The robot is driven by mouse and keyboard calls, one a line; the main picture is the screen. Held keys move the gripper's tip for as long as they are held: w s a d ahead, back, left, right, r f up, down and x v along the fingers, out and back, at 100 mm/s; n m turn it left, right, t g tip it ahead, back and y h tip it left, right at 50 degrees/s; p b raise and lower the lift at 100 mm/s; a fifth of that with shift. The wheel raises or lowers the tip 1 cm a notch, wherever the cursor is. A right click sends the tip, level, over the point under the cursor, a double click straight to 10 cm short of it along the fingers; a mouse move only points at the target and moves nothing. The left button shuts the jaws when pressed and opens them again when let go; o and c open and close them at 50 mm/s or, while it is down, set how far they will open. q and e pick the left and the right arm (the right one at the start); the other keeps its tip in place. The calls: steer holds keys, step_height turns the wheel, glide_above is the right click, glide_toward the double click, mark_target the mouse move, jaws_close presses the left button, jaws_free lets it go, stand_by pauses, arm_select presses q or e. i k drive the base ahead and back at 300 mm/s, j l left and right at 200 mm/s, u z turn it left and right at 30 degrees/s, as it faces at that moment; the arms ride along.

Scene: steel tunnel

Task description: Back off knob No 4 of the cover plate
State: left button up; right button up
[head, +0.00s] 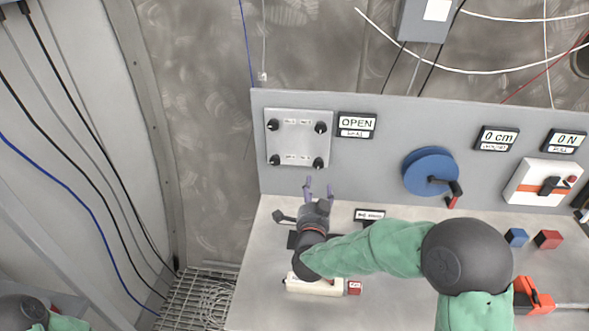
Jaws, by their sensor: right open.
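The cover plate (297,143) is a light square panel on the upright grey board, with a dark knob near each corner. The lower right knob (318,162) is the one closest to my right gripper. The small labels between the knobs are too small to read, so I cannot tell for sure which is No 4. My right gripper (319,184) is open and empty, its fingers pointing up at the board. It is just below the plate, apart from the knobs. My left gripper is out of view.
A display reading OPEN (357,125) sits right of the plate. A blue wheel with a crank (424,170) is further right. A pale block with a red end (316,286) lies below my right arm. Blue (516,237) and red (548,239) cubes lie on the bench.

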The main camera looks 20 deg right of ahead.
mark_target(275, 160)
steer(key=k, duration=1)
